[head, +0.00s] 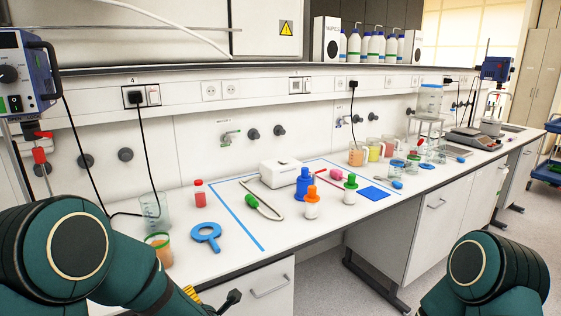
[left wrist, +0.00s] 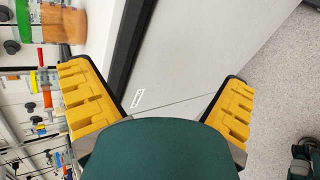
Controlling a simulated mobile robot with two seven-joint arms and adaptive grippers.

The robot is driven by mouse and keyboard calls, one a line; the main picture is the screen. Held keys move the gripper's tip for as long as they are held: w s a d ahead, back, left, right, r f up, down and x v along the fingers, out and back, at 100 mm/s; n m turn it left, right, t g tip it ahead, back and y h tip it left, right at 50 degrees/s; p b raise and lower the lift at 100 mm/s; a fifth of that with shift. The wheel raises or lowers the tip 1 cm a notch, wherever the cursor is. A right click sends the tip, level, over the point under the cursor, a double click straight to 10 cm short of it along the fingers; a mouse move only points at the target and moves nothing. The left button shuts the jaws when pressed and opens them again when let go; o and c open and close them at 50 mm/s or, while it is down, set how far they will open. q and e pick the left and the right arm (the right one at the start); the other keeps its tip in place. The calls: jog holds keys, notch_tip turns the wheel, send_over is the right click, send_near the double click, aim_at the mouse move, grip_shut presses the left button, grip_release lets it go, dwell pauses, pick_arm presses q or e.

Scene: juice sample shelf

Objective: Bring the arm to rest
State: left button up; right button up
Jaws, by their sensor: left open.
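My left arm (head: 66,252) comes in from the lower left of the head view, bent low over the front of the bench. Its left gripper (head: 212,296) shows only in part at the bottom, near the bench's front edge. In the left wrist view the left gripper's two yellow fingers (left wrist: 157,88) are spread wide with nothing between them. The bench edge and the cabinet front lie beyond them. My right arm (head: 487,268) shows at the lower right in front of the bench, and its gripper is out of view.
A green-rimmed jar of orange liquid (head: 161,250) stands close to my left arm, beside a glass beaker (head: 155,212). The floor (head: 325,290) between my arms is clear.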

pick_arm(q)
jog(key=s+d+f+m+g+h, duration=0.4)
jog(key=s+f+m, duration=0.5)
jog(key=m, duration=0.3)
jog(key=s+d+f+m+g+h, duration=0.4)
jog(key=s+d+f+m+h, duration=0.1)
jog(key=s+f+m, duration=0.4)
jog(key=s+m, duration=0.2)
jog(key=m, duration=0.2)
jog(key=shift+d, duration=0.4)
jog(key=shift+s, duration=0.1)
